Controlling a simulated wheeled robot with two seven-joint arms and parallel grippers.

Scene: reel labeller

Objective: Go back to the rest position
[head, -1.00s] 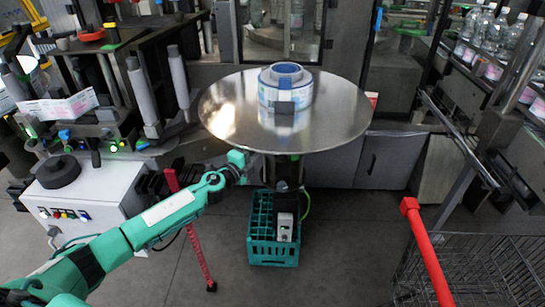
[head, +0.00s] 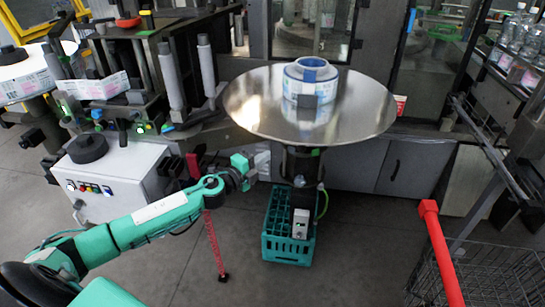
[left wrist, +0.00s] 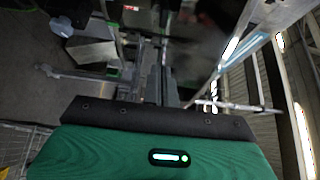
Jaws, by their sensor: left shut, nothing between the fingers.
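My left arm comes in from the left in the head view, with my left gripper (head: 262,164) held just below the left part of the round steel table's rim. The gripper is shut and nothing shows between its fingers. My right gripper is not in view.
The round steel table (head: 245,105) carries a white and blue reel (head: 308,85). A teal crate (head: 275,247) stands below it. A white control box (head: 115,180) is at left. A red-handled wire cart (head: 440,250) stands at right.

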